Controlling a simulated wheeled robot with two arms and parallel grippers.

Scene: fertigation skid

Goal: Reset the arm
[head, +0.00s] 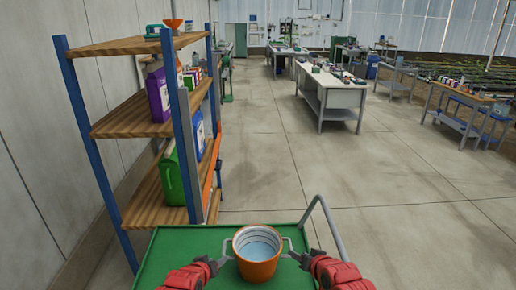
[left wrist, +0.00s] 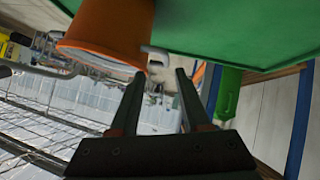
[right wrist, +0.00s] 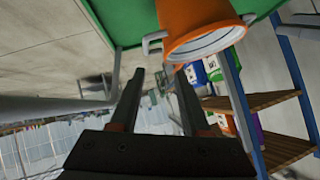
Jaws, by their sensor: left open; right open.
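An orange bucket (head: 257,262) with a pale inside stands on the green cart top (head: 190,250) in front of me. It has a grey handle on each side. My left gripper (head: 217,263) is open beside the left handle; in the left wrist view its fingertips (left wrist: 158,74) are close to that handle (left wrist: 155,53). My right gripper (head: 304,260) is open beside the right handle; in the right wrist view its fingertips (right wrist: 154,70) are just short of that handle (right wrist: 153,42). Neither gripper visibly holds anything. Whether a finger touches a handle, I cannot tell.
A shelf rack with blue posts (head: 88,143) stands close on the left, holding a purple jug (head: 158,95) and a green jug (head: 172,178). The cart's grey rail (head: 332,228) rises at the right. A white table (head: 333,95) stands farther off. The floor (head: 420,200) at right is clear.

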